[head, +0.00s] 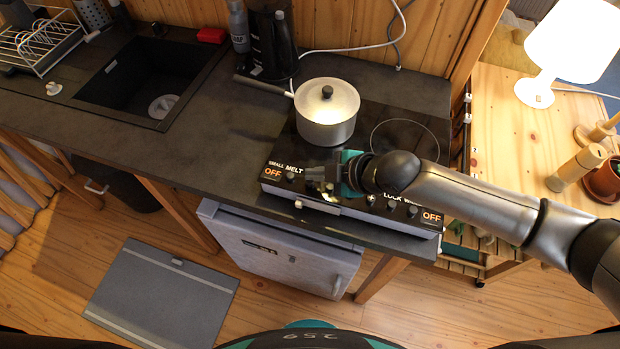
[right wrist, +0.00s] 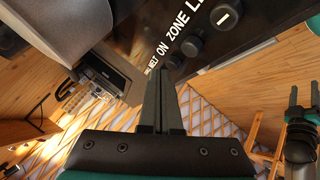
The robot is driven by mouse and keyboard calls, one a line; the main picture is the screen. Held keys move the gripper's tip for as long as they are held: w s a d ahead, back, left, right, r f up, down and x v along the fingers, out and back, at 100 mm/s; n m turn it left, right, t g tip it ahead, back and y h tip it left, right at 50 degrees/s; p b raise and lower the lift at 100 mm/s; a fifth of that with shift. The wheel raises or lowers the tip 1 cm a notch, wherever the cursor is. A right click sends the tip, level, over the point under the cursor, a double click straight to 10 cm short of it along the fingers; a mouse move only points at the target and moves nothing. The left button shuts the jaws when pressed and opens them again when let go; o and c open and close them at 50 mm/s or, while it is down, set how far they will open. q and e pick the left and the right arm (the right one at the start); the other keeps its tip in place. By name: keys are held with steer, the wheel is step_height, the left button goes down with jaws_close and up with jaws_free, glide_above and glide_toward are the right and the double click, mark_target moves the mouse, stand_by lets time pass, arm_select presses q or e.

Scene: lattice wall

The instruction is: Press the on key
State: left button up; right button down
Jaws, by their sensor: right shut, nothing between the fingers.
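The cooktop's front control panel (head: 290,185) carries white labels and round dark keys. In the right wrist view the "ON" label (right wrist: 165,48) stands between "MELT" and "ZONE", and a small dark key (right wrist: 173,62) beside it looks like the on key. In the head view my right gripper (head: 309,179) hides that stretch of panel. My right gripper is shut and empty, its fingertips (right wrist: 159,72) close to that key; I cannot tell if they touch. My left gripper (right wrist: 303,92) shows at the right edge of the right wrist view, fingers apart, away from the panel.
A lidded pot (head: 327,118) stands on the cooktop behind the gripper, its handle to the left. A black kettle (head: 272,40) is at the back wall. The sink (head: 140,80) is on the left. A lamp (head: 566,50) stands on the wooden table at the right.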

mark_target(315, 185)
steer(key=shift+f, duration=0.45)
stand_by(0.6)
steer(key=shift+r, duration=0.1)
steer(key=shift+r+p, duration=0.7)
steer(key=shift+r, duration=0.1)
step_height(315, 185, up, 5)
steer(key=p, duration=0.5)
stand_by(1.4)
